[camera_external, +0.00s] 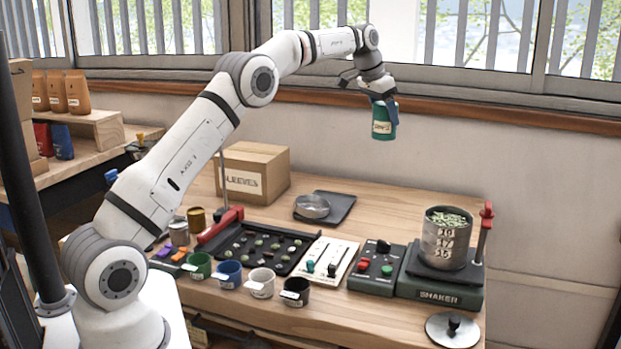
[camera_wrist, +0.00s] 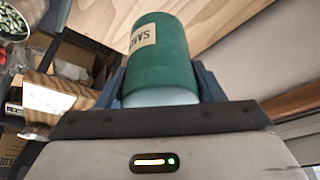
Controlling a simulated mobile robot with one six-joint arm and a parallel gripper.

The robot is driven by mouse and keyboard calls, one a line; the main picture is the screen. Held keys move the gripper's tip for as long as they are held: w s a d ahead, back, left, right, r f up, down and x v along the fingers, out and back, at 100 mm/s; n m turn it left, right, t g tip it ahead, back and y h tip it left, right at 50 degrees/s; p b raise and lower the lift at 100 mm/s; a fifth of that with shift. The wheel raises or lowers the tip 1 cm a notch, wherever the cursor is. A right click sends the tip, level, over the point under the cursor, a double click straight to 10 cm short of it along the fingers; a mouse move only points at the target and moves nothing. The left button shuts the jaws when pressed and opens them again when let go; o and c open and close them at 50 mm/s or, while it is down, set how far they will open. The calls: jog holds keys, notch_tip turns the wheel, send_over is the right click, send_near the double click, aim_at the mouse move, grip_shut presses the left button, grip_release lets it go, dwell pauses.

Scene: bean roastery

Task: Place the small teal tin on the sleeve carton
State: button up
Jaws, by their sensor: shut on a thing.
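The small teal tin (camera_external: 383,122) is held in my gripper (camera_external: 382,98), high above the back of the wooden table. It has a pale label, and in the wrist view the tin (camera_wrist: 165,60) sits between both fingers, its label facing left. My gripper (camera_wrist: 160,92) is shut on it. The sleeve carton (camera_external: 252,172) is a brown cardboard box marked SLEEVES, standing at the back left of the table. Its top is flat and bare. The tin is to the right of the carton and higher, well apart from it.
A metal dish on a dark plate (camera_external: 325,206) lies right of the carton. The shaker (camera_external: 440,290) with a steel container of green beans (camera_external: 445,245) stands at the right. A bean tray (camera_external: 258,249), control panels and several small cups fill the front. A thin upright rod (camera_external: 222,180) stands by the carton.

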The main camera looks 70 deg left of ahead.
aim_at(381, 102)
jog(key=shift+r, duration=1.5)
jog(key=shift+s+a+r+p, duration=0.1)
jog(key=shift+s+a+p, duration=0.25)
jog(key=shift+a, duration=0.4)
jog(key=s+a+n+y+p, duration=0.15)
jog(key=s+a+p, duration=0.45)
jog(key=s+a, duration=0.95)
jog(key=s+a+n+p, duration=0.3)
jog(key=s+a+p, duration=0.2)
jog(key=s+a, duration=1.05)
jog(key=a+f, duration=0.1)
jog(key=f, duration=0.4)
jog(key=w+a+f+p, duration=0.1)
jog(key=f, duration=0.3)
jog(key=w+f+p, duration=0.1)
jog(key=f, duration=0.4)
jog(key=shift+a+f, duration=0.3)
jog(key=shift+a, duration=0.1)
jog(key=shift+f, duration=0.35)
